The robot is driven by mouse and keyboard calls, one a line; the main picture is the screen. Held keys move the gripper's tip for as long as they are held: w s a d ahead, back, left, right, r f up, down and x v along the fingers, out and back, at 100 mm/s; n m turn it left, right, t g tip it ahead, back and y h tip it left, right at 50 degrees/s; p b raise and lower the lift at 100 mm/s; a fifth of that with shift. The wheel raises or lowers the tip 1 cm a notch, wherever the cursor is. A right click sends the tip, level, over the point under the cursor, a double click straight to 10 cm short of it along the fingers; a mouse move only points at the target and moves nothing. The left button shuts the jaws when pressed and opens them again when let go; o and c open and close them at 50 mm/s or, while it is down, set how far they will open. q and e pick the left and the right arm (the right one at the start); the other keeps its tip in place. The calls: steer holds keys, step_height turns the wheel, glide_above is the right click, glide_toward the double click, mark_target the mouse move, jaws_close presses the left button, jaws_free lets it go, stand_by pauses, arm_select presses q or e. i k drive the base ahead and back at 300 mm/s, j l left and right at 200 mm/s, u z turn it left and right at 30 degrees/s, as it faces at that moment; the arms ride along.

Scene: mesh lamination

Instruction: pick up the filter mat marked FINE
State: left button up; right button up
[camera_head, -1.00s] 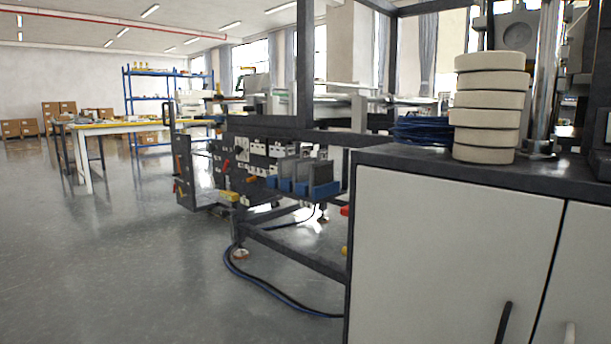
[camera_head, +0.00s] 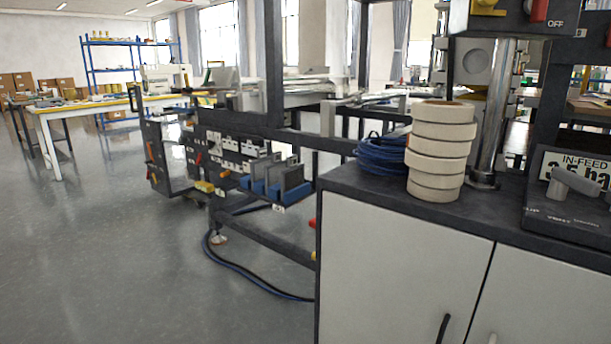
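I see no filter mat marked FINE in the head view. No lettering reading FINE shows on anything in sight. Neither of my grippers is in view. Whether the far tables hold any mats is too small to tell.
A dark-topped cabinet (camera_head: 400,258) with pale doors fills the right foreground. A stack of cream rolls (camera_head: 440,150), a blue cable coil (camera_head: 382,155) and an IN-FEED panel (camera_head: 577,168) are on it. A tool rack (camera_head: 250,180) stands left of it. The grey floor (camera_head: 90,260) at left is clear.

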mark_target(272, 171)
steer(key=i+j+z, duration=0.1)
steer(key=z, duration=0.3)
steer(key=i+j+z, duration=0.2)
steer(key=z, duration=0.2)
steer(key=i+j+z, duration=0.15)
steer(key=z, duration=0.25)
steer(key=k+j, duration=0.05)
steer(key=j, duration=0.05)
